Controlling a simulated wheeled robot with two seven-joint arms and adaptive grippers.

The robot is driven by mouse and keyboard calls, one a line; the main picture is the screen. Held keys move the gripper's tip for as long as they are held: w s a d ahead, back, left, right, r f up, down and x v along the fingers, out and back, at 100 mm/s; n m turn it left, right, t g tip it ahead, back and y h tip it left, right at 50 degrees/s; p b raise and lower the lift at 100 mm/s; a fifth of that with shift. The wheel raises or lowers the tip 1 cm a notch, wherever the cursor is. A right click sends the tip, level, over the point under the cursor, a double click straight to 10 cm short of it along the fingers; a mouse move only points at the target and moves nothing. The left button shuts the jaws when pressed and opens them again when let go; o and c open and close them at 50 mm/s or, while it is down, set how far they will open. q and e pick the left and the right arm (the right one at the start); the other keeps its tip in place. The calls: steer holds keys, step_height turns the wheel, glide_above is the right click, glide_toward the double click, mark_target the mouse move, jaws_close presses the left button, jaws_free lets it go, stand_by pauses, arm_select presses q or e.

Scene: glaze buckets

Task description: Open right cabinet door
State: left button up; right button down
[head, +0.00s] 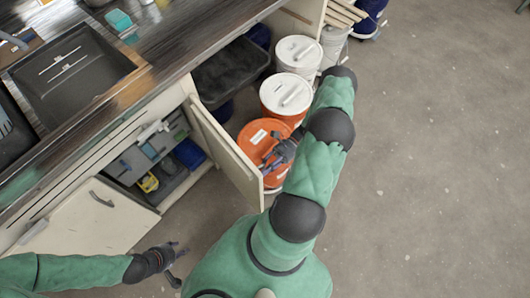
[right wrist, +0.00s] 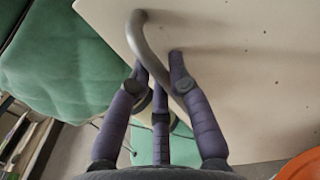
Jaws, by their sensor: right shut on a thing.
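The right cabinet door (head: 228,155) is pale and stands swung well out from the counter, leaving its side of the cabinet open. Its curved grey handle (right wrist: 142,40) shows in the right wrist view against the pale door face. My right gripper (head: 268,161) is at the outer side of this door. In the right wrist view its purple-grey fingers (right wrist: 157,70) are closed around the handle bar. My left gripper (head: 174,261) is empty, with its fingers apart, low in front of the left cabinet door (head: 85,223). That door has a dark handle (head: 101,199).
Inside the cabinet are a grey toolbox (head: 140,160) and a yellow item (head: 148,183). An orange bucket (head: 262,143) stands close beside the open door, with white-lidded buckets (head: 286,94) (head: 298,53) behind it. The counter holds a dark sink (head: 72,72). The floor at right is clear.

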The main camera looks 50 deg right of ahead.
steer(key=shift+w, duration=0.1)
steer(key=c, duration=1.1)
jaws_free()
steer(key=d, duration=0.4)
steer(key=s+d, duration=0.1)
steer(key=d, duration=0.7)
steer(key=shift+s, duration=0.3)
